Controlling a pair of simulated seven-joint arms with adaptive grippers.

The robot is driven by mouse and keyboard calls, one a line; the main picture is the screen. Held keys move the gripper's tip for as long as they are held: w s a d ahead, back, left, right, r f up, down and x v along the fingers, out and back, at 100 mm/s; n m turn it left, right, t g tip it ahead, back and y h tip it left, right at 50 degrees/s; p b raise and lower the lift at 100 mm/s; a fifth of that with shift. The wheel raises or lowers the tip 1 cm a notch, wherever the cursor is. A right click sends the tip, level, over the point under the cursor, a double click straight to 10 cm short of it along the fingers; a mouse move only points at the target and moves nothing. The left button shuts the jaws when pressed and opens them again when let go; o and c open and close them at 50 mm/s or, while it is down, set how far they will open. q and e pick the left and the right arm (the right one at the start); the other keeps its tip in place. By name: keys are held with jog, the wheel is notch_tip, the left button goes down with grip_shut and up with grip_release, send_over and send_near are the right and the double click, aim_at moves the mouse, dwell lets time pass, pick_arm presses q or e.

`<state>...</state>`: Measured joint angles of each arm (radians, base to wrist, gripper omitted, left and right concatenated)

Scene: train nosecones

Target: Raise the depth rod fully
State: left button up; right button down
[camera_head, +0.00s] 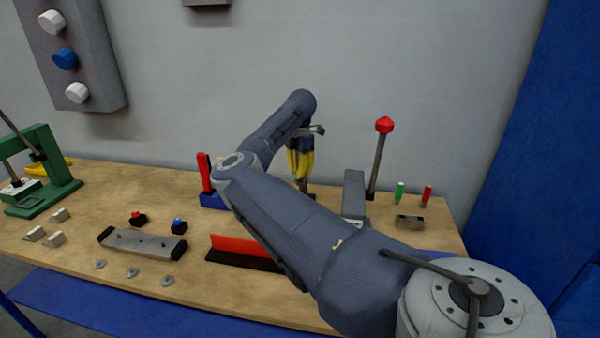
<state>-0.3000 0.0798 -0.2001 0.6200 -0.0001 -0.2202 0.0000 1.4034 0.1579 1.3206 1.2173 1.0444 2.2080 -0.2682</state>
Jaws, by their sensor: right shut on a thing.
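My right arm reaches from the lower right to the back middle of the bench. My right gripper (306,138) is partly hidden behind the arm's last links. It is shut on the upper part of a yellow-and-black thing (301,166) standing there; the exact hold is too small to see. I cannot tell for sure which part is the depth rod. A grey rod with a red knob (384,125) stands to the right, slightly tilted and apart from the gripper. My left gripper is out of view.
The wooden bench (200,303) holds a green press (47,168) at left, a metal plate (143,243), a red-and-black bar (243,252), a blue block (211,201), a grey upright block (354,192) and small green (399,192) and red (426,195) pieces. A wall stands behind.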

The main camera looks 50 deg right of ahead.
jog(key=shift+r, duration=1.5)
jog(key=c, duration=1.5)
grip_release()
notch_tip(320, 180, up, 12)
